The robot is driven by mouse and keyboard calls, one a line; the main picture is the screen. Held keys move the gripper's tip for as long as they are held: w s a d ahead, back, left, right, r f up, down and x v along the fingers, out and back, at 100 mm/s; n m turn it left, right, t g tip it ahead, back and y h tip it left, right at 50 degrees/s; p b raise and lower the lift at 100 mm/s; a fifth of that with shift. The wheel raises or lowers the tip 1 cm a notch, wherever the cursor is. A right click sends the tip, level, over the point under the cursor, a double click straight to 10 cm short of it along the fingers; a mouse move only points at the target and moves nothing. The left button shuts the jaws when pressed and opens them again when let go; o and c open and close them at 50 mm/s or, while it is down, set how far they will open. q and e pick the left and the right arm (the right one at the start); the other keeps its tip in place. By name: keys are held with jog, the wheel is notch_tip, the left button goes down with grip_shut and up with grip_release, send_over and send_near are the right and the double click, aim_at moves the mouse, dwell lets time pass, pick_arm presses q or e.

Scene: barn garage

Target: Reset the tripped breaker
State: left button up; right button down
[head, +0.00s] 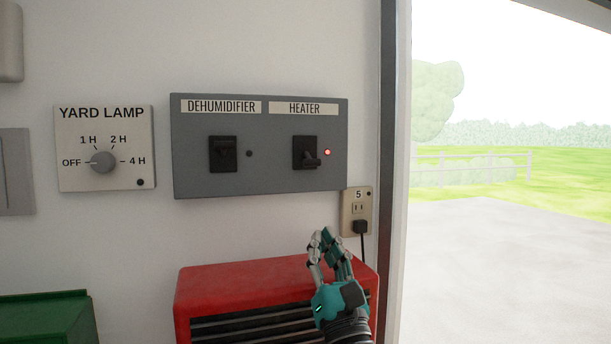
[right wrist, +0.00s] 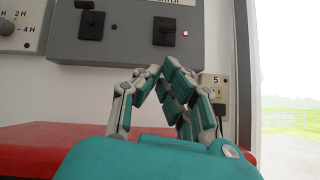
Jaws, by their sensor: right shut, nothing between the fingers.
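A grey breaker panel (head: 260,180) on the wall carries two black switches. The dehumidifier breaker (head: 223,154) has its lever up and the small light beside it is dark. The heater breaker (head: 307,153) has its lever lower, sticking out, and a red light (head: 327,153) glows beside it. The heater breaker also shows in the right wrist view (right wrist: 164,31), with its red light lit. My right gripper (head: 325,234) is shut and empty, below the panel and in front of the red heater's top. In the right wrist view its fingertips (right wrist: 160,70) meet below the heater breaker. My left gripper is not in view.
A red heater (head: 230,280) stands below the panel. An outlet (head: 348,222) marked 5 with a black plug is right of my gripper. A yard lamp dial (head: 103,162) is at left, a green box (head: 45,320) lower left. An open doorway is at right.

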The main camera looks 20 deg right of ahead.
aim_at(309, 158)
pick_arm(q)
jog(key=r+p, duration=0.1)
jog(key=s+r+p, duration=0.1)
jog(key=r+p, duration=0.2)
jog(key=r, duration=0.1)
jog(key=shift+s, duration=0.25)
pick_arm(e)
jog(key=x, duration=1.4)
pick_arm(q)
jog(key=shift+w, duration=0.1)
pick_arm(e)
jog(key=shift+w, duration=0.1)
